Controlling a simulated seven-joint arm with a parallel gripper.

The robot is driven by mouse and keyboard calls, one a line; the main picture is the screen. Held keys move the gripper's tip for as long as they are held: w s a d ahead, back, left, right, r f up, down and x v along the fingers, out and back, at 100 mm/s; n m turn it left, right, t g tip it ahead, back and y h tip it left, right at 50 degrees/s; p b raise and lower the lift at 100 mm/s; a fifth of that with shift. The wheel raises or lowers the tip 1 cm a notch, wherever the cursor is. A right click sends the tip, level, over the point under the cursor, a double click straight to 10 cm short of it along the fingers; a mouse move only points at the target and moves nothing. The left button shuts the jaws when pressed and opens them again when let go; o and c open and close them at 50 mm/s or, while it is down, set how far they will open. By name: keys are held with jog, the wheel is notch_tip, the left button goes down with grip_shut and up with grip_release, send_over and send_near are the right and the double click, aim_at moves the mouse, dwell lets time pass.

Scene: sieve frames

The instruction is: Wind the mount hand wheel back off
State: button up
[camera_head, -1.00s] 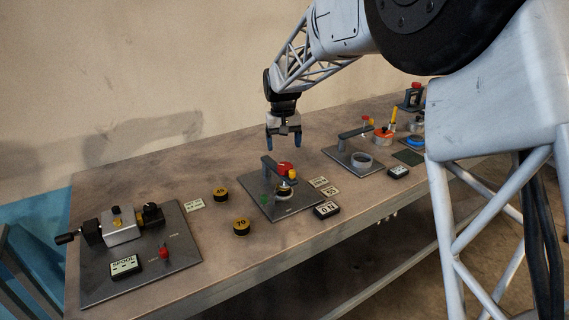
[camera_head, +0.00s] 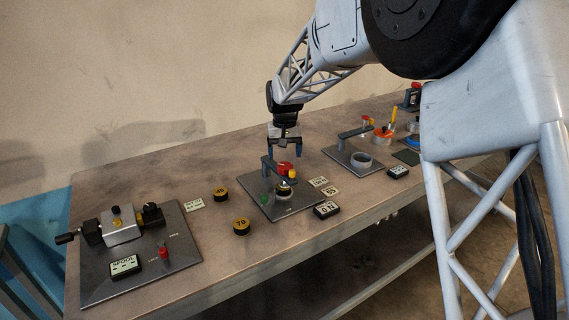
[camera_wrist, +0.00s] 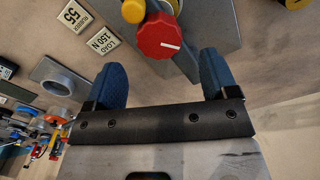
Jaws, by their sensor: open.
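The red hand wheel (camera_head: 285,168) sits on top of the small press-like mount (camera_head: 268,168) on a grey plate in the middle of the bench. In the wrist view the wheel (camera_wrist: 158,36) is a red scalloped knob with a white line, beside a yellow knob (camera_wrist: 133,11). My gripper (camera_head: 284,154) hangs above and just behind the wheel, fingers pointing down. Its two blue fingers (camera_wrist: 160,78) are apart with nothing between them. The wheel shows just beyond the fingertips, not gripped.
To the left are a vise-like fixture on a plate (camera_head: 186,262), yellow-topped discs marked 45 (camera_head: 221,193) and 70 (camera_head: 241,226), and a label. To the right stands another mount with a ring (camera_head: 361,159). A display box (camera_head: 326,209) sits near the front edge.

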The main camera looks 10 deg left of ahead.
aim_at(285, 164)
jog(key=shift+f, duration=2.2)
jog(key=c, duration=0.9)
